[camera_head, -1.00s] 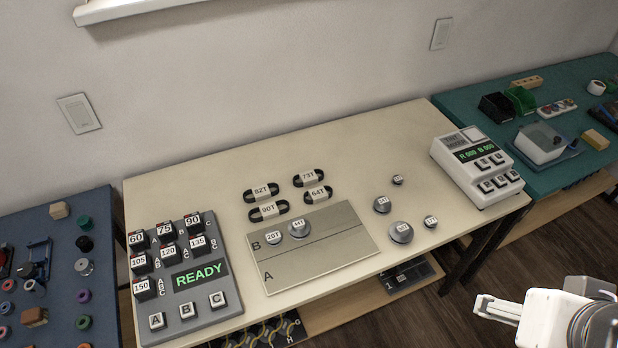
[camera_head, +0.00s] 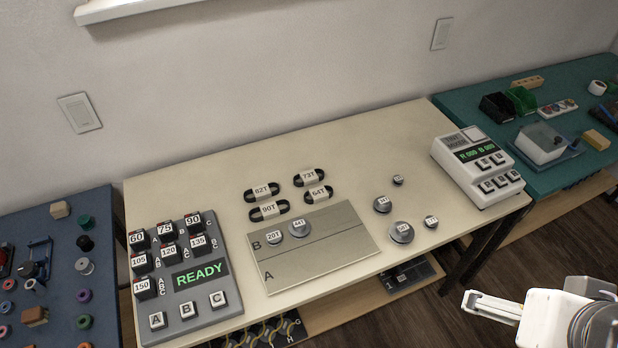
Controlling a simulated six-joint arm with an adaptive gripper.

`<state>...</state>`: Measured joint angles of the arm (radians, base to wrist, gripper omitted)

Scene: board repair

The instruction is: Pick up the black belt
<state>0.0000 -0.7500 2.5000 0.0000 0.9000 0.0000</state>
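Several black belts lie flat in a cluster on the cream table, behind the metal plate. Each has a white tag: the 82T belt (camera_head: 262,191), the 73T belt (camera_head: 310,177), the 90T belt (camera_head: 269,210) and the 64T belt (camera_head: 317,194). They look alike apart from tags. My gripper (camera_head: 466,304) is at the lower right, beyond the table's front edge and far from the belts. One pale finger shows clearly, and I cannot tell how far apart the fingers are. I see nothing held in it.
The metal plate (camera_head: 318,258) marked A and B carries two pulleys on row B. Several loose pulleys stand right of it. A grey button panel (camera_head: 187,317) reading READY is at left, a white device (camera_head: 478,168) at right. Bare table (camera_head: 210,170) lies behind the belts.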

